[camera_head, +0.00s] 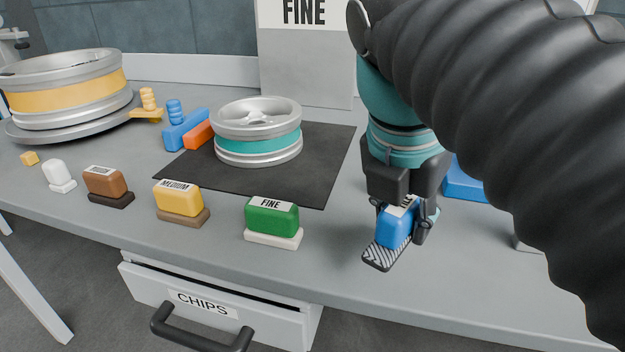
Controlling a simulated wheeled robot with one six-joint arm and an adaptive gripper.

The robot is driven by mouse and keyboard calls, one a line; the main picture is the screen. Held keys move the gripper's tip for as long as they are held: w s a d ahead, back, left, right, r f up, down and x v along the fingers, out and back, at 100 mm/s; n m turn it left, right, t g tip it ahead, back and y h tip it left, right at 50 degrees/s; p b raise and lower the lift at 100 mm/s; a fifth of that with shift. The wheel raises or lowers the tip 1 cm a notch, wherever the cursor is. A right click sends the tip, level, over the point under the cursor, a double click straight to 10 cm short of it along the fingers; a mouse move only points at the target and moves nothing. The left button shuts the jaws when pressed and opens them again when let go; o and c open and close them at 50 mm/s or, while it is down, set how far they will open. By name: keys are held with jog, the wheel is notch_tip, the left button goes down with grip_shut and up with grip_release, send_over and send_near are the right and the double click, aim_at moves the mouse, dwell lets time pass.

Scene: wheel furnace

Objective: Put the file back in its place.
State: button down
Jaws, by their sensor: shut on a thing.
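My gripper (402,222) is at the right of the middle, pointing down, with its dark fingers closed on the file. The file (381,256) has a blue block handle and a flat grey base with diagonal stripes. A white label on top of the handle is mostly hidden by the fingers. The striped base sticks out toward the front left. I cannot tell whether the base touches the table or hangs just above it. The file's place is not clearly marked in this view.
A row of blocks stands along the grey table's (335,265) front: white (58,174), brown (105,183), yellow "MEDIUM" (179,200) and green "FINE" (271,217). A teal-banded wheel (259,145) lies on a black mat (320,165). A blue object (464,184) is partly behind my arm. The "CHIPS" drawer (250,320) is slightly open.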

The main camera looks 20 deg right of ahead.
aim_at(393, 214)
jog(key=shift+f, duration=1.9)
jog(key=shift+f+b, duration=0.15)
jog(key=shift+b, duration=0.15)
jog(key=c, duration=0.8)
grip_release()
jog(key=shift+o, duration=0.2)
jog(key=p+v, duration=0.2)
jog(key=v, duration=1)
jog(key=shift+a, duration=0.1)
